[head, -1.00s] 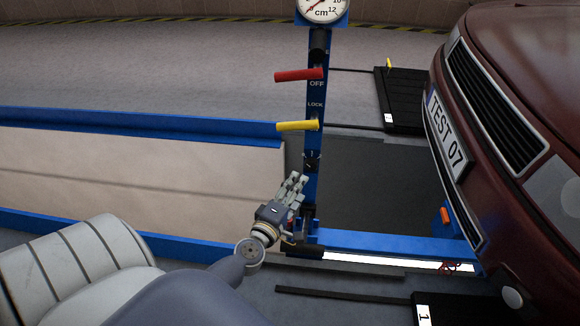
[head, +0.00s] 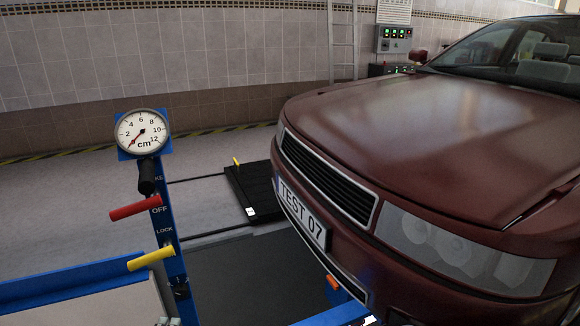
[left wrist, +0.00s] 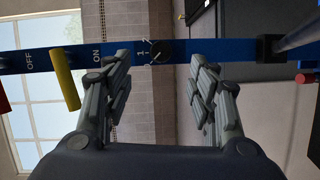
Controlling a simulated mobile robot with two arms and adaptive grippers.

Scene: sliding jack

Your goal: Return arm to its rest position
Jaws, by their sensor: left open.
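My left gripper (left wrist: 160,68) fills the left wrist view. Its two fingers are spread apart with nothing between them. Beyond the fingertips is the blue control post (left wrist: 215,50) with a small black rotary knob (left wrist: 158,51) that lines up with the gap. I cannot tell how far the fingertips are from the knob. In the head view the arm is almost wholly out of the picture; the post (head: 168,221) stands at the left, with the knob (head: 181,289) low on it. My right gripper is not in view.
The post carries a yellow lever (head: 150,259), a red lever (head: 136,208), a black handle (head: 146,177) and a round cm gauge (head: 142,131). A dark red car (head: 420,140) fills the right. A blue rail (head: 70,284) runs at lower left.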

